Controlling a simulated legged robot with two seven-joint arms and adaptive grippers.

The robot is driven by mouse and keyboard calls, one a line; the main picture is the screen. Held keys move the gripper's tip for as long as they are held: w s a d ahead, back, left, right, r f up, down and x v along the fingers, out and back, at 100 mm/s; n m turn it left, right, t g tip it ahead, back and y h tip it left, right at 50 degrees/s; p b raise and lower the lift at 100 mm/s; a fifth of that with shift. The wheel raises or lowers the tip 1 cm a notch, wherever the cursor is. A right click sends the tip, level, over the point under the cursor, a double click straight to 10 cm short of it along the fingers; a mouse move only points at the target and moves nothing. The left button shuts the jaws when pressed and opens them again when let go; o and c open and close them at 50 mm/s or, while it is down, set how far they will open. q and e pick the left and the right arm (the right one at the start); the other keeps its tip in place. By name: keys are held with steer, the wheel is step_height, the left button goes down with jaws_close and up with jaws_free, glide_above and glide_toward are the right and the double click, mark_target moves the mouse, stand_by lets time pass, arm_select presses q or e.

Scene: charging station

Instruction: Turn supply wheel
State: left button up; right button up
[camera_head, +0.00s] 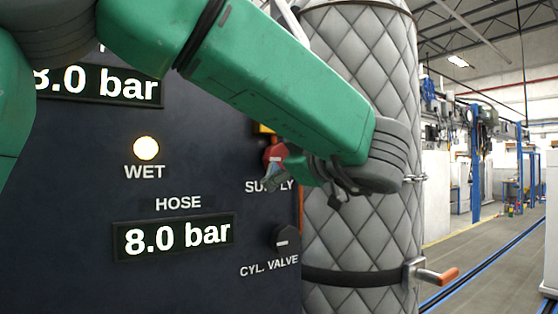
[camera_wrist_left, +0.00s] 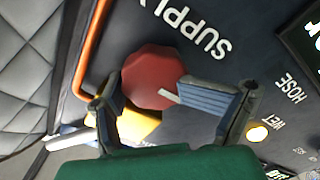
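The red supply wheel (camera_head: 275,153) sits on the dark panel above the SUPPLY label, partly hidden by my left gripper. In the left wrist view the wheel (camera_wrist_left: 150,75) is a red, many-sided knob with a pale mark near its lower right edge. My left gripper (camera_head: 303,187) reaches in from the right side of the wheel. In the left wrist view the gripper (camera_wrist_left: 155,98) is open, with one finger on each side of the wheel's lower part. The right finger overlaps its edge in the picture; I cannot tell whether it touches. My right gripper is not in view.
A black CYL. VALVE knob (camera_head: 285,238) is below the wheel. The hose display (camera_head: 175,237) reads 8.0 bar, and the WET lamp (camera_head: 145,148) is lit.

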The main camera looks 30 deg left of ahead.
arm_select(q)
steer(key=shift+w+d, duration=0.15)
steer(key=shift+w, duration=0.05)
steer(key=shift+d, duration=0.25)
steer(key=v, duration=0.7)
steer(key=shift+d, duration=0.25)
steer(key=shift+s+a+f, duration=0.1)
stand_by(6.5)
